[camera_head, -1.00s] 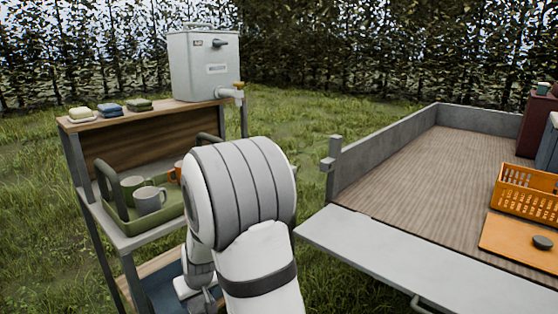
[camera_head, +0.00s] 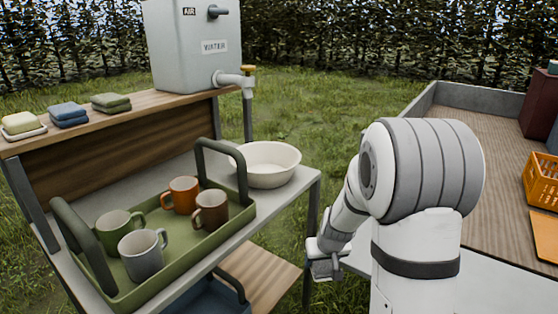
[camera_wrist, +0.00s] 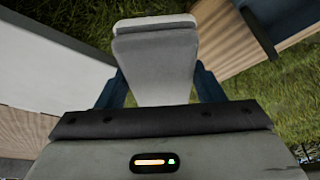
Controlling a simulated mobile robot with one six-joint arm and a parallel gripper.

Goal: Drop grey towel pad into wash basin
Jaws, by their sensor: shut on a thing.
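The grey towel pad (camera_wrist: 155,65) is a folded, light grey block in the wrist view. My gripper (camera_wrist: 157,92) is shut on it, with dark blue fingers at its two sides. In the head view my gripper (camera_head: 324,268) hangs over the grass, right of the stand and apart from it. I cannot clearly make out the pad there. The wash basin (camera_head: 268,178) is a round, cream bowl on the stand's grey shelf, under the tap. It is to the left of my gripper and farther back in the picture. Its visible inside looks empty.
A green tray (camera_head: 185,255) with tall handles holds several mugs left of the basin. A water tank (camera_head: 190,50) with a tap (camera_head: 236,82) stands above. Folded cloths (camera_head: 68,115) lie on the top shelf. A trailer bed (camera_head: 505,165) is at the right.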

